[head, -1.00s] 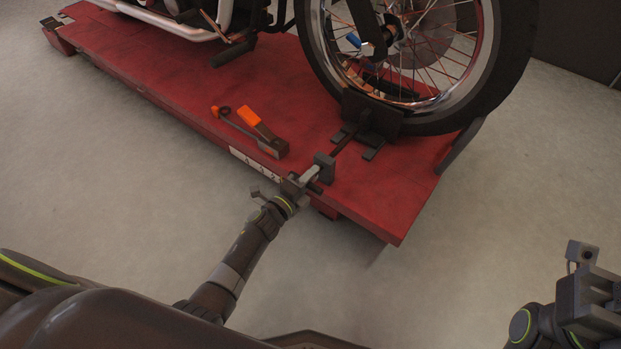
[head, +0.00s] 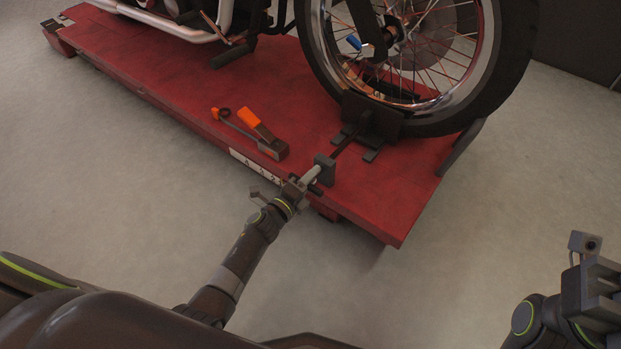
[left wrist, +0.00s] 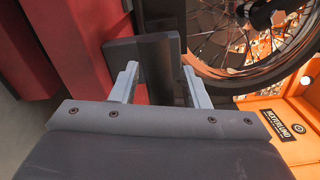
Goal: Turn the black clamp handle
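The dark clamp block (head: 325,168) stands at the front edge of the red lift platform, joined by a dark rod to the wheel chock (head: 372,118). My left gripper (head: 312,178) is at its near side. In the left wrist view, a black upright bar, seemingly the clamp handle (left wrist: 156,68), stands between the two grey fingers of my left gripper (left wrist: 160,88). The fingers are apart, with visible gaps on both sides of the bar. In the head view the handle is mostly hidden by the gripper. My right gripper (head: 600,292) is at the lower right, away from the lift.
The red lift platform (head: 170,85) carries a motorcycle, whose front wheel (head: 515,70) stands in the chock. An orange-handled tool (head: 262,132) and a slim tool (head: 233,123) lie left of the clamp. The grey floor (head: 480,230) at right is clear.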

